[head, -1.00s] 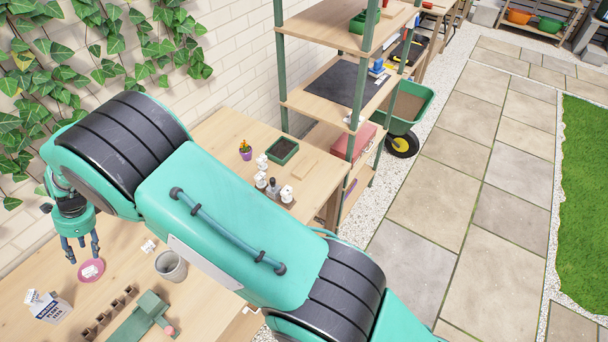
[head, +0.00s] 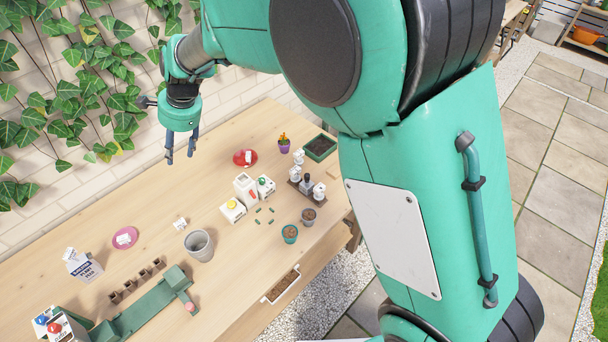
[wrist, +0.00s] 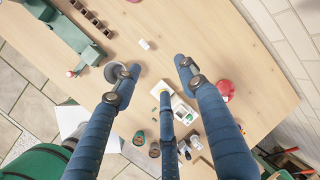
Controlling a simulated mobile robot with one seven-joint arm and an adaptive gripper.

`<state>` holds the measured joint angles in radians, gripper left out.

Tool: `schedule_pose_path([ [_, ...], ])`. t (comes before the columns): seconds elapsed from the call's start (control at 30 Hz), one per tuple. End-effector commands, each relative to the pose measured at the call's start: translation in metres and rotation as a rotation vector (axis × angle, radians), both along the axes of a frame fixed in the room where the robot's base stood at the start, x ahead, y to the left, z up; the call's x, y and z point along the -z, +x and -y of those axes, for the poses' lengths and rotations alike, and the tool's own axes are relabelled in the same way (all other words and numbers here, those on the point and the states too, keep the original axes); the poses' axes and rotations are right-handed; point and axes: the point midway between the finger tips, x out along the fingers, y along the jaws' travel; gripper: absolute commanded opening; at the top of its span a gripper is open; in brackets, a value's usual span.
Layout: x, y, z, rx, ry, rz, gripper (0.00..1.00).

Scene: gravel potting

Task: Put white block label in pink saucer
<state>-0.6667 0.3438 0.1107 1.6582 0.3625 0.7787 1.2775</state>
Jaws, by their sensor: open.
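The pink saucer (head: 124,240) lies on the table at the left in the head view, with a small white block label (head: 123,238) inside it. Another small white block (head: 180,222) stands on bare wood to the right of that saucer; it also shows in the wrist view (wrist: 144,44). My gripper (head: 181,158) is open and empty, raised well above the table, up and to the right of the pink saucer in the head view. Its spread fingers (wrist: 155,76) hold nothing in the wrist view. I do not see the pink saucer in the wrist view.
A red saucer (head: 245,157) with a white piece in it lies farther back. A grey pot (head: 199,245), white boxes (head: 233,210) and small plant pots (head: 289,234) stand mid-table. A green tool (head: 140,312) lies in front. The ivy-covered wall borders the table.

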Motion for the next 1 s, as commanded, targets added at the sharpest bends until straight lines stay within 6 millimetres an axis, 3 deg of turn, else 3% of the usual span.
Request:
schedule_pose_path([
  [0.1,-0.033,0.003,0.05,-0.043,-0.011,0.058,0.42],
  [0.47,-0.103,-0.017,0.188,-0.189,-0.073,0.217,0.42],
  [0.7,-0.137,-0.048,0.274,-0.287,-0.138,0.315,0.42],
  [1.0,-0.16,-0.102,0.371,-0.405,-0.238,0.419,0.42],
])
